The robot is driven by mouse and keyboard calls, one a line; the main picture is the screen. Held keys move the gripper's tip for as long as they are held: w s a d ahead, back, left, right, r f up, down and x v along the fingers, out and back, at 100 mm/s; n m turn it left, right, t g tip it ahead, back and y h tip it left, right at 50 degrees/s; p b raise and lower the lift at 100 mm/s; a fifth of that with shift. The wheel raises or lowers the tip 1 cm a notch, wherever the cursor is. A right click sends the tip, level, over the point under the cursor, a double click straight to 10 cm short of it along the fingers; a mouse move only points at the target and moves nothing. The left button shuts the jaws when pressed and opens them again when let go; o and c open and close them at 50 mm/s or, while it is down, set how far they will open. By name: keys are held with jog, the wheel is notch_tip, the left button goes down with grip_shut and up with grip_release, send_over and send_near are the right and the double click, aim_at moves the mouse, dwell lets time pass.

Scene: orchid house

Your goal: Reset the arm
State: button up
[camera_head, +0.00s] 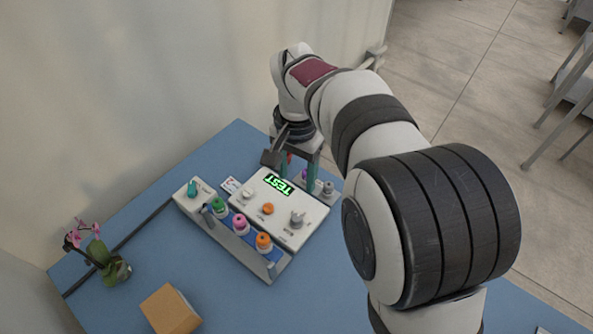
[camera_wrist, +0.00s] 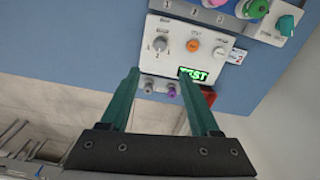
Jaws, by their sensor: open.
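My gripper (camera_head: 298,170) is at the far edge of the white control box (camera_head: 304,222), above the table. The box has a lit green display (camera_head: 279,184) reading TEST, an orange button (camera_head: 267,208) and a grey rotary knob (camera_head: 297,218). The right finger's tip is close to the display in the wrist view; I cannot tell how high above it. A small panel with a purple knob (camera_wrist: 172,90) and a grey knob (camera_wrist: 148,86) lies at the box's far side.
A rack (camera_head: 250,245) with green, pink and orange tops stands in front of the box, with a teal knob (camera_head: 192,188) at its left. A potted orchid (camera_head: 116,270) and a cardboard box (camera_head: 171,311) are at the left. A pale wall stands behind.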

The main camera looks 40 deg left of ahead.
jog(key=shift+r, duration=0.3)
jog(key=shift+d, duration=0.1)
